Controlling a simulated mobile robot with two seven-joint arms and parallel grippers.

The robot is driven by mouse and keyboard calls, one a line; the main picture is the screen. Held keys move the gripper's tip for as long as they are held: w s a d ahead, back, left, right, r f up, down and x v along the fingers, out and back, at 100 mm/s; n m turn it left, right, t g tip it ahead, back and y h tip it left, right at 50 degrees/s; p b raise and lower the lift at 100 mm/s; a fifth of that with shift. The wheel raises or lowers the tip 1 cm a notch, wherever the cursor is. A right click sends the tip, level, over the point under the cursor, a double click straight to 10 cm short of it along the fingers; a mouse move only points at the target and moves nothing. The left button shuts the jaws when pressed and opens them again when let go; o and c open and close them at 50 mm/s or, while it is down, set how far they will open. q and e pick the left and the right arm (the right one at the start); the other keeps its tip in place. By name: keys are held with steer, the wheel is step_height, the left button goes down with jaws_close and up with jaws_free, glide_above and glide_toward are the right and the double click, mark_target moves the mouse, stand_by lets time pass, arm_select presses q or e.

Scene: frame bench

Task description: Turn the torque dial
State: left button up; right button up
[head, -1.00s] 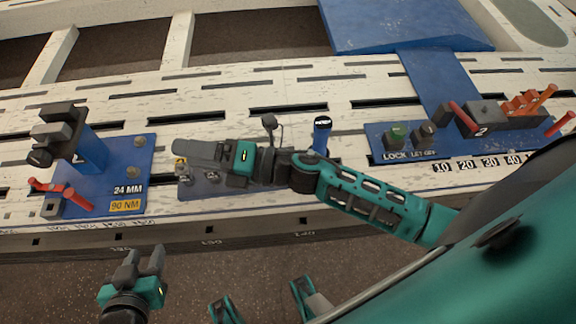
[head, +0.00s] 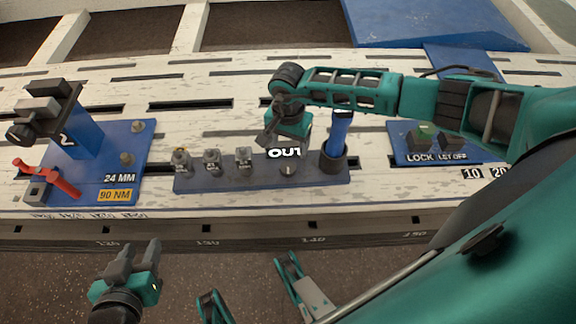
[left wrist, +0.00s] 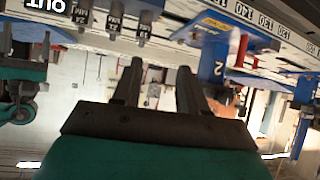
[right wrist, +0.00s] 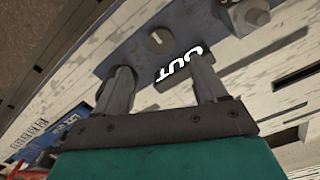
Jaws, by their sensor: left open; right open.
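The torque dial appears to be a small grey knob (head: 288,169) with a light mark, on a blue strip by a black label reading OUT (head: 285,152). The right wrist view shows the knob (right wrist: 160,42) just beyond the fingertips, slightly left of centre, with the label (right wrist: 179,66) between the fingers. My right gripper (head: 272,138) is open and empty, pointing down just behind and left of the knob; its fingers are partly hidden in the head view. My left gripper (head: 140,246) is open and empty in front of the bench, away from the dial.
Several grey sockets (head: 212,160) stand on the strip left of the dial. A blue upright handle (head: 337,140) sits in a holder close on its right. A blue station (head: 90,170) marked 90 NM is at left; a LOCK panel (head: 420,150) is at right.

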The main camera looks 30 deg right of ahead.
mark_target(288, 167)
step_height(288, 167, down, 8)
steer(key=b, duration=0.2)
steer(key=shift+f+b, duration=0.25)
steer(key=shift+b, duration=0.05)
steer(key=shift+f, duration=0.4)
arm_select(q)
steer(key=shift+w+d+f, duration=0.1)
steer(key=shift+d+f, duration=0.6)
steer(key=shift+f, duration=0.05)
arm_select(e)
steer(key=shift+f, duration=0.25)
steer(key=c, duration=1.1)
arm_select(q)
steer(key=shift+a+f, duration=0.1)
steer(key=shift+a, duration=0.1)
arm_select(e)
steer(key=shift+o, duration=0.2)
